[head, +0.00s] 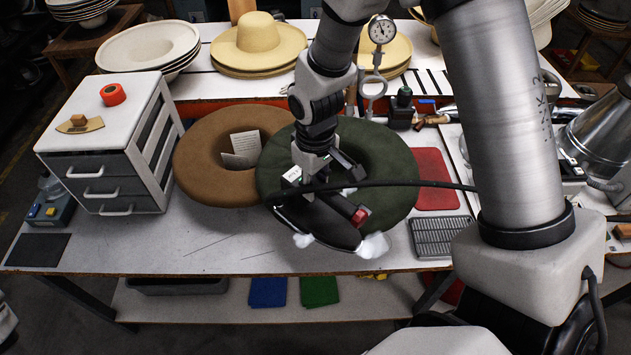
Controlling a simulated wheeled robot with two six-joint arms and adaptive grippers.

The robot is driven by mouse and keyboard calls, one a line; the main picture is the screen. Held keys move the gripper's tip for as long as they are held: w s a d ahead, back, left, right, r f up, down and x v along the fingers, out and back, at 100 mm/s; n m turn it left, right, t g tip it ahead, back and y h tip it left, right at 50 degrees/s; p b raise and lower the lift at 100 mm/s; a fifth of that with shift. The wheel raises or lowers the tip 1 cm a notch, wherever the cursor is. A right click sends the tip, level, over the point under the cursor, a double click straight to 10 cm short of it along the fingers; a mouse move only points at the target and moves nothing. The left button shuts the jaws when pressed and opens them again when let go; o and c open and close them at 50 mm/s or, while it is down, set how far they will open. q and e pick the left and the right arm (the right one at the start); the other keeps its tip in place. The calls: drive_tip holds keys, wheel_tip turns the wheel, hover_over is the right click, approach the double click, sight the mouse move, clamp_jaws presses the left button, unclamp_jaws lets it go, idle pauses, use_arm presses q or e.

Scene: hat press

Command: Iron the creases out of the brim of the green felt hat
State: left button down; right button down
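The green felt hat (398,165) sits in the middle of the bench, its broad ring-shaped brim facing up. My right gripper (336,192), on the arm from the right, is over the brim's front part. It appears shut on a dark iron (325,228) with a red part at its end. The iron seems to rest on the front brim, but the contact is hidden. White puffs like steam show at its front edge. A black cord (420,184) runs from it to the right. Creases cannot be made out. My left gripper is not in view.
A brown hat (205,150) with a paper tag touches or nearly touches the green hat's left side. A drawer cabinet (105,140) stands left. A red pad (435,178) and a ridged metal plate (440,237) lie right. A dial gauge (381,30) stands behind.

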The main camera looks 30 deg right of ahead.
drive_tip(key=shift+s+d+r, duration=0.1)
drive_tip(key=shift+s, duration=0.05)
drive_tip(key=shift+s+d+r+p, duration=0.1)
drive_tip(key=shift+s+r+p, duration=0.05)
drive_tip(key=shift+p, duration=0.25)
drive_tip(key=shift+r+p, duration=0.4)
drive_tip(key=shift+r, duration=0.45)
drive_tip(key=shift+r+p, duration=0.4)
drive_tip(key=shift+p, duration=0.05)
drive_tip(key=shift+r+p, duration=1.4)
drive_tip(key=shift+r, duration=0.05)
drive_tip(key=shift+r+p, duration=0.3)
drive_tip(key=shift+r, duration=0.8)
drive_tip(key=shift+m, duration=0.3)
